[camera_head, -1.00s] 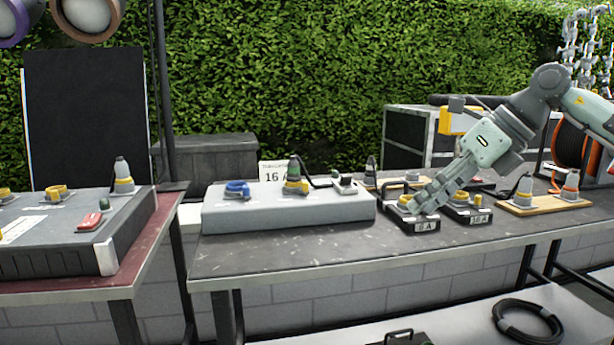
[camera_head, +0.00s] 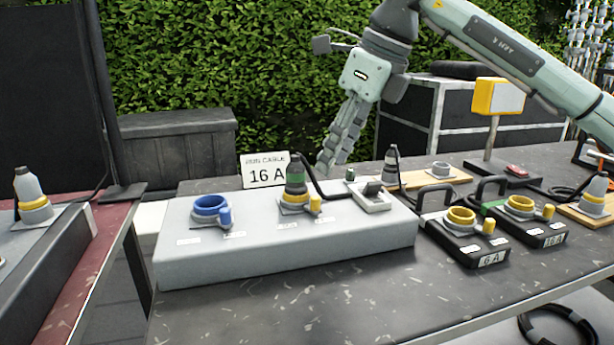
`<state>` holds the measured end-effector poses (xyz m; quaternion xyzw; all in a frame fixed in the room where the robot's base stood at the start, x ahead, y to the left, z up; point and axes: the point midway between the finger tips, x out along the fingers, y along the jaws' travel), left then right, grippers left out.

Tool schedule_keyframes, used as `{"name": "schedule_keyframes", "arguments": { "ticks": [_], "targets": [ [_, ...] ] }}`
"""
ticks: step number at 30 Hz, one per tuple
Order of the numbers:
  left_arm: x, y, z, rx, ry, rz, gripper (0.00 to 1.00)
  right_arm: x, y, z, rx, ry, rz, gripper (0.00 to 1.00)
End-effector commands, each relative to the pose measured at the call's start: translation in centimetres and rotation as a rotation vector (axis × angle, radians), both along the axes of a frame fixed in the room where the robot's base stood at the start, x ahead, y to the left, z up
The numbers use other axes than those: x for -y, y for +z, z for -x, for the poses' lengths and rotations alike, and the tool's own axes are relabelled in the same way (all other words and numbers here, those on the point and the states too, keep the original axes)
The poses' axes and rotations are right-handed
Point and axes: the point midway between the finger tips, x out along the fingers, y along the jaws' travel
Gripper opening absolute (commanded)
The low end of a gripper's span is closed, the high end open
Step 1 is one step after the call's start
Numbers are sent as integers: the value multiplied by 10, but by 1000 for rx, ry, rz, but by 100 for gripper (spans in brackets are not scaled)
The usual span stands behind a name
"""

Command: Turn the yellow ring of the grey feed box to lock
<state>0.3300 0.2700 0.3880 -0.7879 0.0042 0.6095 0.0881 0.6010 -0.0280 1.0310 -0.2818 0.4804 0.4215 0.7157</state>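The grey feed box (camera_head: 285,256) lies on the dark table in the middle of the view. On its top, a yellow ring (camera_head: 295,198) with a small yellow tab (camera_head: 316,204) sits around the base of a dark, green-banded plug (camera_head: 295,172). The plug stands upright, and a black cable leaves its top to the right. My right gripper (camera_head: 326,166) hangs from above, pointing down, near the plug and to its right in the picture. It seems apart from the ring and holds nothing visible. Its fingers overlap from this side, so their opening is unclear. My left gripper is out of view.
On the box are also a blue ring socket (camera_head: 209,208) and a grey switch (camera_head: 372,193). A "16 A" sign (camera_head: 265,171) stands behind. To the right are the 6 A box (camera_head: 464,242), another dark box (camera_head: 528,224) and a yellow panel on a post (camera_head: 498,97).

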Motion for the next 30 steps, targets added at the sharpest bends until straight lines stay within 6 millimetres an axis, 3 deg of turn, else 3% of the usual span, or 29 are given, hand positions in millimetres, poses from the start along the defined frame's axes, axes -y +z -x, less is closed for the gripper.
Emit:
{"name": "schedule_keyframes", "arguments": {
  "ticks": [5,18,28,30],
  "targets": [
    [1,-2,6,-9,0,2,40,-5,-12,-2,-2,3,0,35],
    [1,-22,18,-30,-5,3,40,-25,-68,-13,-1,2,-1,35],
    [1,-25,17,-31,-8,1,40,-27,-72,-14,0,2,-1,35],
    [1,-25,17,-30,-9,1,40,-27,-72,-14,0,1,-1,28]
  ]
}}
